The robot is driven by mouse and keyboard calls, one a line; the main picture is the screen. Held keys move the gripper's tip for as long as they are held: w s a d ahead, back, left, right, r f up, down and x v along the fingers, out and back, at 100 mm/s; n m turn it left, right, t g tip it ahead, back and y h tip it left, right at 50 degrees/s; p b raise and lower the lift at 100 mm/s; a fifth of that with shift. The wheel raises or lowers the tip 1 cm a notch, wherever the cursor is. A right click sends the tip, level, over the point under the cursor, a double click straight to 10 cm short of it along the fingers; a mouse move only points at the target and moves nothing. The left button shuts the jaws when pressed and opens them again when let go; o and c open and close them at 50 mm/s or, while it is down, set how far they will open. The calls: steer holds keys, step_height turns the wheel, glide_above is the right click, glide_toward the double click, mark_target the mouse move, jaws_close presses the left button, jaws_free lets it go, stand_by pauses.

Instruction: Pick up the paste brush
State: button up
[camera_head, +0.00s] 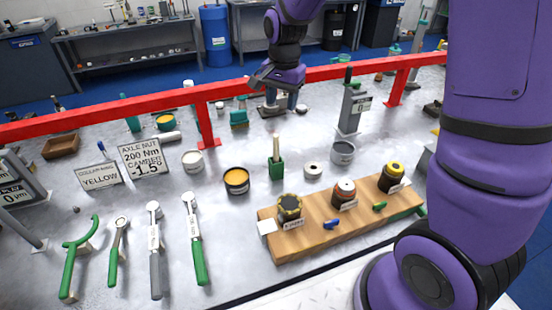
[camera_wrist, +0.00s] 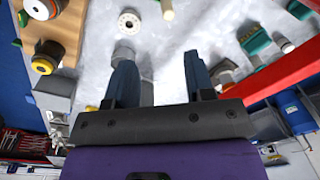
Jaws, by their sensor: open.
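The paste brush (camera_head: 276,146) appears to be the pale handle standing upright in a small green holder (camera_head: 276,168) in the middle of the bench. Its bristles are hidden in the holder. In the wrist view, the pale handle (camera_wrist: 167,9) shows at the top edge, cut off by the frame.
A wooden board (camera_head: 325,229) with several small parts lies right of the brush. A white ring (camera_head: 313,170) and a grey tin (camera_head: 342,151) stand near it. An amber-filled pot (camera_head: 236,180) is left. A red rail (camera_head: 205,121) crosses behind. Wrenches lie front left.

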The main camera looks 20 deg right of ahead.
steer(key=m, duration=0.1)
glide_toward(276, 144)
steer(key=shift+w+f+g, duration=0.15)
steer(key=shift+w+g, duration=0.15)
steer(key=shift+w, duration=0.7)
step_height(276, 144, down, 5)
steer(key=shift+f, duration=0.1)
steer(key=shift+s+f, duration=0.15)
steer(key=shift+f, duration=1.15)
steer(key=shift+s+f, duration=0.15)
steer(key=shift+f, duration=1.2)
jaws_close()
